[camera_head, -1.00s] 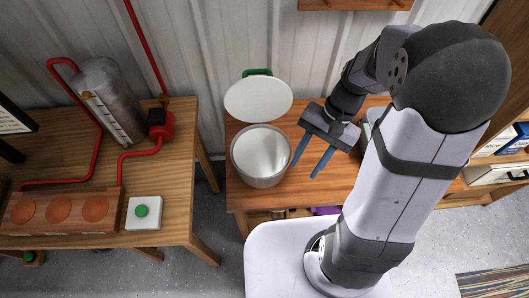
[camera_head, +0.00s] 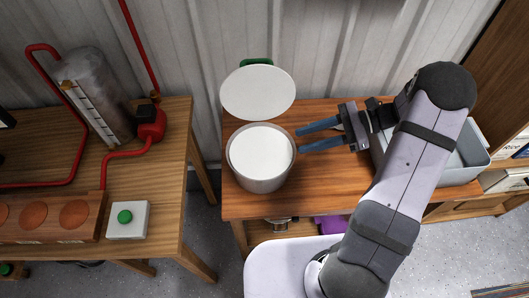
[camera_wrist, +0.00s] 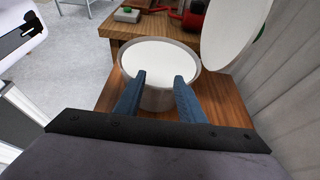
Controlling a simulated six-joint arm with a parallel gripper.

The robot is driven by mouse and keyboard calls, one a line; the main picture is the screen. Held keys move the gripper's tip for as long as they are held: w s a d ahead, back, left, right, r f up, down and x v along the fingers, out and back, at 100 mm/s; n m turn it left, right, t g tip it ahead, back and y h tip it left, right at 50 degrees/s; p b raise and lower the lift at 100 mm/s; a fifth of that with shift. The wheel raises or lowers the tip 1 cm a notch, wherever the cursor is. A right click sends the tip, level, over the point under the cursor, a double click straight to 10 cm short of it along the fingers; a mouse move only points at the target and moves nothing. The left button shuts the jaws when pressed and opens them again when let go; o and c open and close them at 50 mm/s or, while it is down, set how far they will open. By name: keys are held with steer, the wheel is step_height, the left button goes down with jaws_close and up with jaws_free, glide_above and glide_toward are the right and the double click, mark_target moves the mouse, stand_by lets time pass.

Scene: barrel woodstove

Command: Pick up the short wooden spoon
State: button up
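I see no wooden spoon in any view. My gripper (camera_head: 320,135) is open and empty, with its two blue fingers apart and pointing left toward a metal pot. The pot (camera_head: 262,184) stands on the wooden table and looks filled with something white, level near the rim. In the wrist view the pot (camera_wrist: 157,100) lies just beyond my fingertips (camera_wrist: 157,78). The round white lid (camera_head: 258,92) with a green handle stands raised behind the pot.
A grey bin (camera_head: 462,160) stands at the table's right end, partly behind my arm. The wooden table (camera_head: 320,185) is bare in front of my gripper. A second table at left (camera_head: 160,190) holds a metal tank (camera_head: 95,95), red pipes and a green button box (camera_head: 128,219). A purple item (camera_head: 330,224) lies below.

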steer(key=p, duration=0.1)
glide_toward(265, 151)
steer(key=shift+x, duration=1.1)
steer(key=p+x, duration=0.2)
steer(key=x, duration=0.2)
steer(key=shift+a, duration=0.25)
steer(key=shift+x, duration=0.75)
steer(key=shift+f, duration=0.15)
steer(key=c, duration=0.7)
